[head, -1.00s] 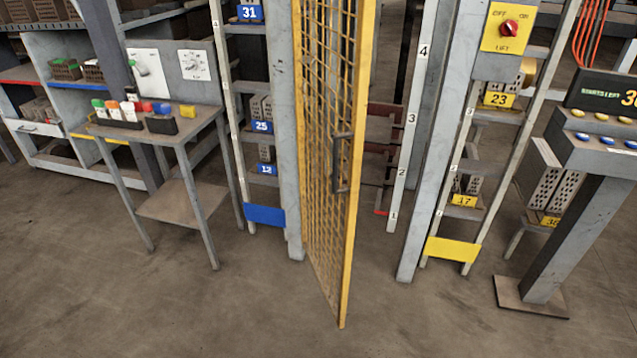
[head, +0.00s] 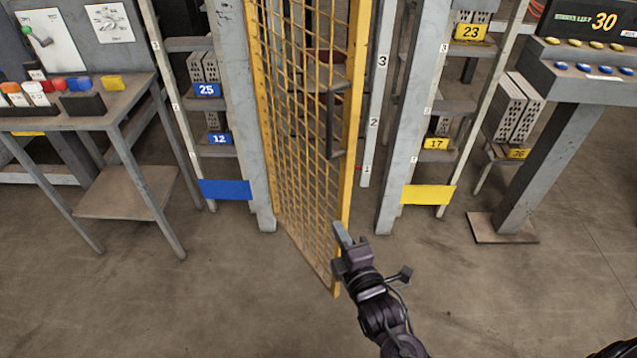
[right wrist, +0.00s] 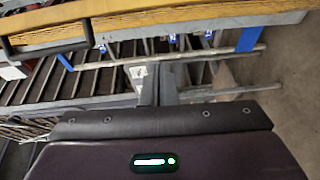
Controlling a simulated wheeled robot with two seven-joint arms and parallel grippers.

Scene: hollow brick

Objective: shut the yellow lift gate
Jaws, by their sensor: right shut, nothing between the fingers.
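The yellow lift gate (head: 300,130) is a mesh door in a yellow frame, hinged at the left grey post (head: 245,110). It stands partly open, its free edge swung out towards me and apart from the right grey post (head: 410,120). A dark upright handle (head: 331,122) sits near that edge. My right gripper (head: 341,235) is shut and empty, low by the gate's free edge and below the handle; I cannot tell whether it touches. The right wrist view shows the yellow frame (right wrist: 190,28) and dark handle (right wrist: 48,47) close by. My left gripper is out of view.
A grey table (head: 130,112) with coloured blocks stands left. A slanted console (head: 590,80) reading 30 stands right on a pedestal. Racks with blue and yellow plates flank the gate. The floor in front (head: 200,310) is clear.

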